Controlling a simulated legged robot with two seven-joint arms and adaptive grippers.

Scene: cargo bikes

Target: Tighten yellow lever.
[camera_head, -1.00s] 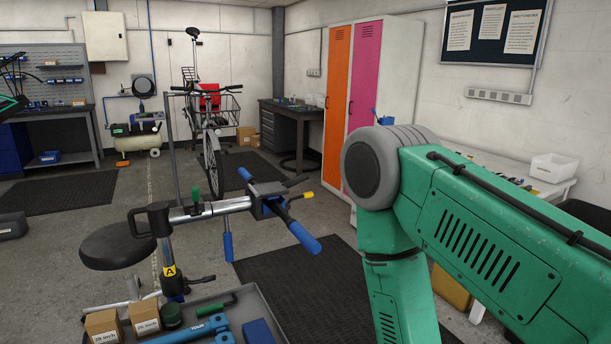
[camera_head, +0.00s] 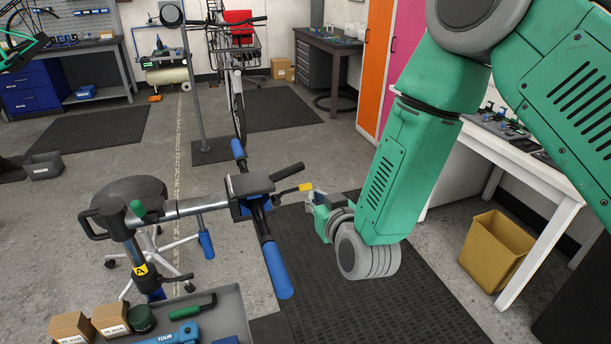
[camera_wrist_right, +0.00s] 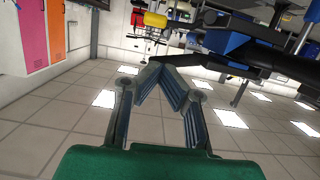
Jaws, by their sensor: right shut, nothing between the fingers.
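The yellow lever (camera_head: 305,187) is a short black lever with a yellow tip at the right end of the clamp head on the repair stand. It also shows at the top of the right wrist view (camera_wrist_right: 155,20), beyond the fingertips and higher in the picture. My right gripper (camera_head: 314,201) is just right of and slightly below the yellow tip in the head view. In the wrist view its fingers (camera_wrist_right: 168,72) come together with nothing between them. I see a gap to the lever there. My left gripper is not in view.
The repair stand's blue-handled bar (camera_head: 275,268) and clamp head (camera_head: 250,186) lie left of the gripper. A grey tool tray (camera_head: 232,312) with boxes is at the bottom left. A white table (camera_head: 490,150) and yellow bin (camera_head: 496,250) stand right. A dark mat (camera_head: 385,300) lies below.

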